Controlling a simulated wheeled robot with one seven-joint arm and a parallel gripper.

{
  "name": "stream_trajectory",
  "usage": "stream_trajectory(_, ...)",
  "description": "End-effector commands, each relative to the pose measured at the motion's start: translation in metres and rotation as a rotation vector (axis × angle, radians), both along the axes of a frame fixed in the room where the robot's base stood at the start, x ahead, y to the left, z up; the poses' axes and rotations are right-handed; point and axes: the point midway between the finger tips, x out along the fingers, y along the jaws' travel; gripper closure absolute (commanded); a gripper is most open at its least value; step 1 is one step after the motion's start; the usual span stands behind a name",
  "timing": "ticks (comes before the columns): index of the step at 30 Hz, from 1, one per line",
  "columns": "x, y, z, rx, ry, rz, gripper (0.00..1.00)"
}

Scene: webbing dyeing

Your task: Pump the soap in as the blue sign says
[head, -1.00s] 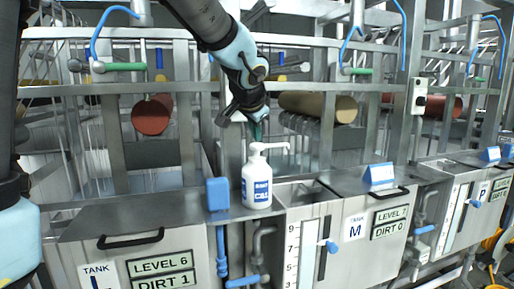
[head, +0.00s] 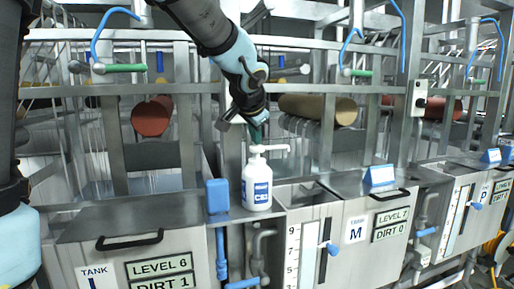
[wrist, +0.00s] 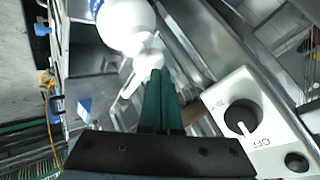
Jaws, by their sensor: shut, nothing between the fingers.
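The white soap pump bottle (head: 257,190) with a blue label stands upright on the metal ledge between two tanks. Its pump head (head: 270,148) has a spout pointing right. My gripper (head: 257,138) is shut and empty, pointing down right over the pump head. Its green fingertips appear to touch the top; how far the pump is pressed I cannot tell. In the wrist view the shut fingers (wrist: 160,75) reach to the pump head (wrist: 147,65). A blue sign (head: 380,175) stands on tank M's lid; its writing is too small to read.
Tank M (head: 340,235), marked level 7, dirt 0, is right of the bottle. The tank marked level 6, dirt 1 (head: 135,235) is left. A blue block (head: 217,196) stands beside the bottle. Another blue sign (head: 491,156) is farther right. Metal frames rise behind.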

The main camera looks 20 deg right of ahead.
Motion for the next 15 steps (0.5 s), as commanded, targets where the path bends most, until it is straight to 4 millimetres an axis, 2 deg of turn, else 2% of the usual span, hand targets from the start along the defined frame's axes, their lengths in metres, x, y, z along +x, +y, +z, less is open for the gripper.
stream_trajectory(15, 0.0001, 0.0003, -0.0070, 0.002, 0.001, 0.001, 1.00)
